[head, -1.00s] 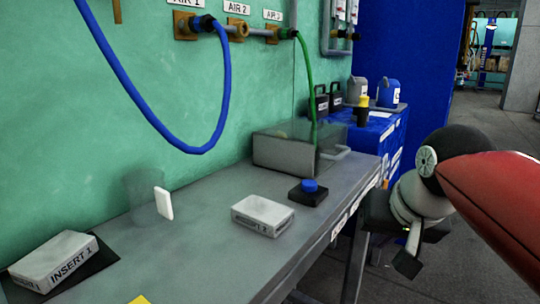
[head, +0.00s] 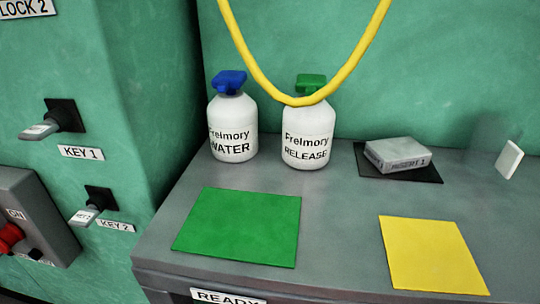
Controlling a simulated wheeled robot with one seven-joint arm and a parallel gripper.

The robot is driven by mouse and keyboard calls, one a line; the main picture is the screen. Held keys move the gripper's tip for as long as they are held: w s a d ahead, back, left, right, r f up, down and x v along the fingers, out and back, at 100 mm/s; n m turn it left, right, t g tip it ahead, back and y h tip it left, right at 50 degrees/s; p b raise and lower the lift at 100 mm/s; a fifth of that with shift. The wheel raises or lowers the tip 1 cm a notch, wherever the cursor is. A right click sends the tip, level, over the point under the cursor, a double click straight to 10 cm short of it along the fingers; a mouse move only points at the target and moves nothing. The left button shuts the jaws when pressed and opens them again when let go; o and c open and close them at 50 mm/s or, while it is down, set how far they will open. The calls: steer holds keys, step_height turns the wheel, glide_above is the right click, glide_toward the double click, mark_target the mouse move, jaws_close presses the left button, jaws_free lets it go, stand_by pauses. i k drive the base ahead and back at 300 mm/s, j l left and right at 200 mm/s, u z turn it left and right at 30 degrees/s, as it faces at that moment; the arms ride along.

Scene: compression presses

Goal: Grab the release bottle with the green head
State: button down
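The release bottle (head: 308,137) is white with a green head and the label "Freimory RELEASE". It stands upright at the back of the grey bench, near the green wall. A similar white bottle with a blue head (head: 232,128), labelled "WATER", stands just left of it with a small gap. A yellow hose hangs in front of the release bottle's upper part, crossing just below its green head. My gripper is not in the current head view.
A green mat (head: 238,227) and a yellow mat (head: 433,255) lie bare on the bench (head: 345,235). A grey insert block (head: 398,154) rests on a black pad to the right. The yellow hose (head: 345,78) loops overhead. A green cabinet (head: 110,140) with keys stands left.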

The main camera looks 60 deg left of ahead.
mark_target(307, 133)
steer(key=k+u, duration=0.1)
steer(key=u, duration=0.25)
steer(key=k+l+u, duration=0.1)
steer(key=u, duration=0.25)
steer(key=k+u, duration=0.1)
steer(key=u, duration=1.5)
